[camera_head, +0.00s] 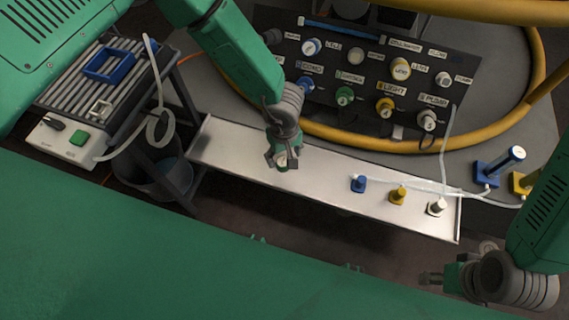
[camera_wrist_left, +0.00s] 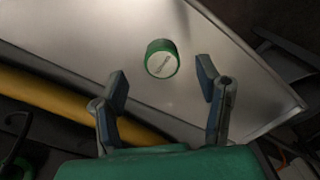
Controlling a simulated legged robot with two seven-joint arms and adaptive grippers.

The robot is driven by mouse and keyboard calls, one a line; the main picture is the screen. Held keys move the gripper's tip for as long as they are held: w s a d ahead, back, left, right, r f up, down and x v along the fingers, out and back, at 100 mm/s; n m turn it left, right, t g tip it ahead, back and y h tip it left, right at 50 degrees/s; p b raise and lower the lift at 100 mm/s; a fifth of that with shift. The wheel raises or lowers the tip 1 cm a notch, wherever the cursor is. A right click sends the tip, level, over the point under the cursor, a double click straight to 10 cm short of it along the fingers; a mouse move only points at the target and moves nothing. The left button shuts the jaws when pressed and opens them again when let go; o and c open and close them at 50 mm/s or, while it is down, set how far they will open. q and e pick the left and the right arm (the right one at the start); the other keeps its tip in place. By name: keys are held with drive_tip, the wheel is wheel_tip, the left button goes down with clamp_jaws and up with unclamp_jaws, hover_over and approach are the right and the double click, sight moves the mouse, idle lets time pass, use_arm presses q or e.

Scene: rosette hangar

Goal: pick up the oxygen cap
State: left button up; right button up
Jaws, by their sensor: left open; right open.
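The oxygen cap (camera_wrist_left: 162,58) is a short green cylinder with a white labelled top. In the left wrist view it stands on the metal tray, just beyond the fingertips and roughly centred between them. In the head view, a small pale and green patch of the cap (camera_head: 282,160) shows between the fingers. My left gripper (camera_head: 281,164) is open over the tray, with its two fingers (camera_wrist_left: 161,76) apart on either side of the cap and nothing held. My right gripper (camera_head: 430,279) is open and empty at the lower right, in front of the tray.
The long metal tray (camera_head: 235,147) also holds a blue cap (camera_head: 358,184), a yellow cap (camera_head: 398,195) and a white cap (camera_head: 437,207) at its right. Behind stands a dark labelled panel (camera_head: 330,75) with several coloured ports. A yellow hose (camera_head: 370,145) curves along its base.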

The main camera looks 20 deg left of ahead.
sight(282, 161)
use_arm(q)
drive_tip(key=f+b, duration=0.1)
drive_tip(key=f, duration=0.1)
drive_tip(key=a+f+b, duration=0.1)
drive_tip(key=f, duration=0.1)
drive_tip(key=shift+f, duration=0.2)
drive_tip(key=shift+w+d+f, duration=0.1)
drive_tip(key=shift+d+f, duration=0.05)
drive_tip(key=shift+f, duration=0.1)
drive_tip(key=shift+d+r, duration=0.1)
drive_tip(key=shift+d, duration=0.15)
drive_tip(key=c, duration=0.9)
drive_tip(key=shift+a, duration=0.15)
drive_tip(key=shift+a, duration=0.1)
